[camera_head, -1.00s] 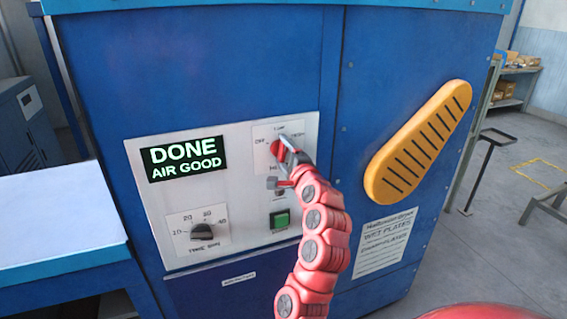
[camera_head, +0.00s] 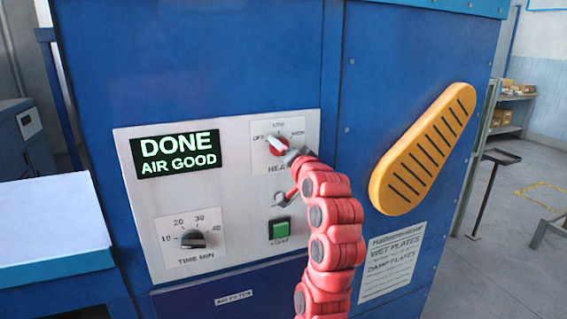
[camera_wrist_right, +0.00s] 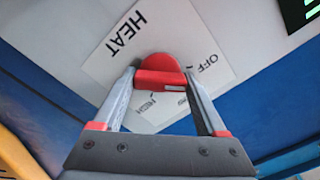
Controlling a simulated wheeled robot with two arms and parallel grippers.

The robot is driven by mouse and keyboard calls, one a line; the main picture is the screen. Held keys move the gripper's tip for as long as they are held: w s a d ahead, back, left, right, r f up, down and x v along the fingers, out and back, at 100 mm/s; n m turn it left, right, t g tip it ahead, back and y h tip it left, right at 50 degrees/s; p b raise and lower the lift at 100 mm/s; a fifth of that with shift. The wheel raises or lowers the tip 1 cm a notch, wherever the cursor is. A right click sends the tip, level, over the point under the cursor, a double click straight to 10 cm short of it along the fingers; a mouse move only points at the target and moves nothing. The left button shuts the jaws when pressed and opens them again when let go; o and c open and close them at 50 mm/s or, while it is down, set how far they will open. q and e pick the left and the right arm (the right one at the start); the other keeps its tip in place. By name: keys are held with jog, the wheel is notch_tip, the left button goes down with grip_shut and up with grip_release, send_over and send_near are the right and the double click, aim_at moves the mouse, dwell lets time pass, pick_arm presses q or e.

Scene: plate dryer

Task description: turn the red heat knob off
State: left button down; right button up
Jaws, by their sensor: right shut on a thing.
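The red heat knob (camera_head: 277,146) is on the white control panel (camera_head: 235,190), below its OFF, LOW and HIGH labels. A pale mark on it appears to slant to the upper left, toward the OFF side; its exact setting is hard to tell. My right gripper (camera_head: 287,151) is at the knob from the lower right. In the right wrist view, the knob (camera_wrist_right: 160,64) sits between the two grey fingers of my right gripper (camera_wrist_right: 166,80), which is shut on its raised bar. My left gripper is not in view.
A green button (camera_head: 279,228) is below the knob, partly beside my right arm. A black timer knob (camera_head: 193,239) is at the panel's lower left. A display (camera_head: 177,154) reads DONE, AIR GOOD. A yellow slotted part (camera_head: 423,150) juts out at the right.

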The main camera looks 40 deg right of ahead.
jog(key=shift+f+n+b, duration=0.15)
jog(key=shift+n+b, duration=1.25)
jog(key=shift+n, duration=0.3)
jog(key=o, duration=1.3)
